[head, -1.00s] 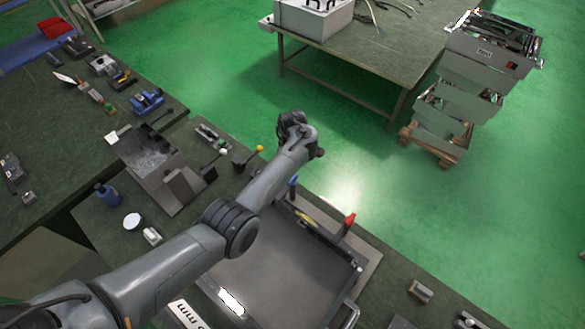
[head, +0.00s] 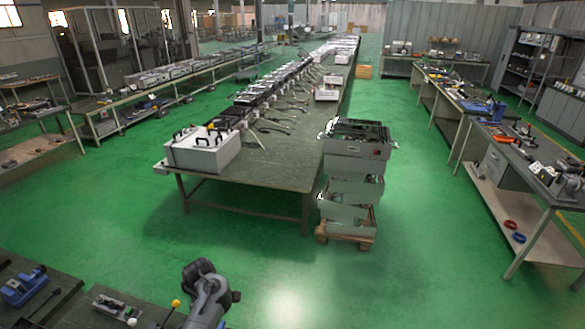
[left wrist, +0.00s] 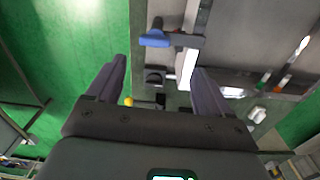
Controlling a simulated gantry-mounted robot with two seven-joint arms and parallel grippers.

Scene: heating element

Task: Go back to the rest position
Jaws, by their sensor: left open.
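My left gripper (left wrist: 157,88) shows in the left wrist view with its two dark fingers spread apart and nothing between them. It hangs over the edge of a workbench, with green floor to the left of it. In the head view only part of my left arm shows at the bottom edge; its fingers are hidden. My right gripper shows in no view.
A blue-handled clamp (left wrist: 155,39) lies just beyond the fingers in the left wrist view. In the head view a long table (head: 270,160) carries a white box (head: 203,150). Stacked grey crates (head: 352,180) stand beside it. Green floor between is clear.

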